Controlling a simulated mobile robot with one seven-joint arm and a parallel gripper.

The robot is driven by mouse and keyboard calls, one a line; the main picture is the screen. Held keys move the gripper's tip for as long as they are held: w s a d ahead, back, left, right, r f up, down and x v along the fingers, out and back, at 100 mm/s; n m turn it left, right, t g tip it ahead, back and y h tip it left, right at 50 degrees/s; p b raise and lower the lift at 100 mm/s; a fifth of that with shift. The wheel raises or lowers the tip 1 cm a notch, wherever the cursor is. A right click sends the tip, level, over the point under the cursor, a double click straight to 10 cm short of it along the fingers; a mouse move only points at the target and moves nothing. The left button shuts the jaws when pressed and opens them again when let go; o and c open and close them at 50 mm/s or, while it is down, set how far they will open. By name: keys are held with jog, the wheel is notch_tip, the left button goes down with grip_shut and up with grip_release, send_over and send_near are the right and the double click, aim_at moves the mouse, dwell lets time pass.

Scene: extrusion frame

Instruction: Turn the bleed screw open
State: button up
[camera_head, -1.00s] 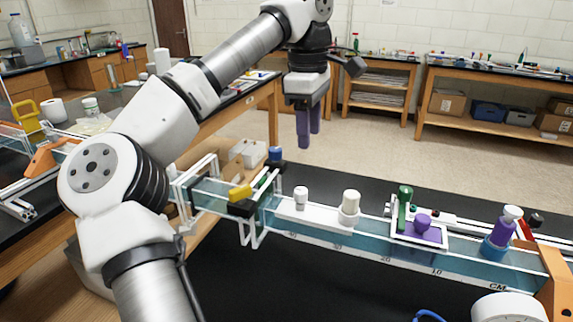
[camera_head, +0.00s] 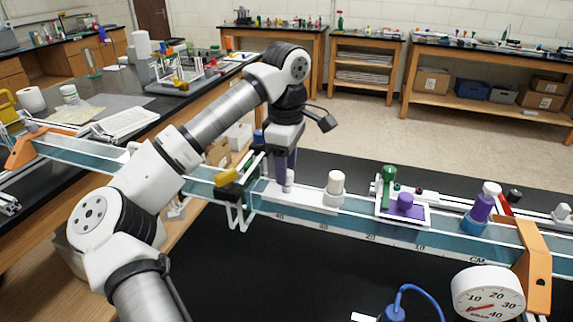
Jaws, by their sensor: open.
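A small white knob (camera_head: 288,184), which may be the bleed screw, stands upright at the left end of a white strip (camera_head: 305,196) on the glass-sided channel. My gripper (camera_head: 286,168) points straight down with its purple fingers right at this knob. The fingers cover the knob's upper part, so whether they touch it cannot be told. The jaws are open. A larger cream-white knob (camera_head: 335,184) on a round base stands to the right on the same strip, apart from my gripper.
Beyond are a purple cylinder (camera_head: 483,205) with white cap and a round dial gauge (camera_head: 488,294). A yellow piece (camera_head: 228,177) lies left of my gripper.

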jog(key=shift+f, duration=0.5)
jog(key=c, duration=1)
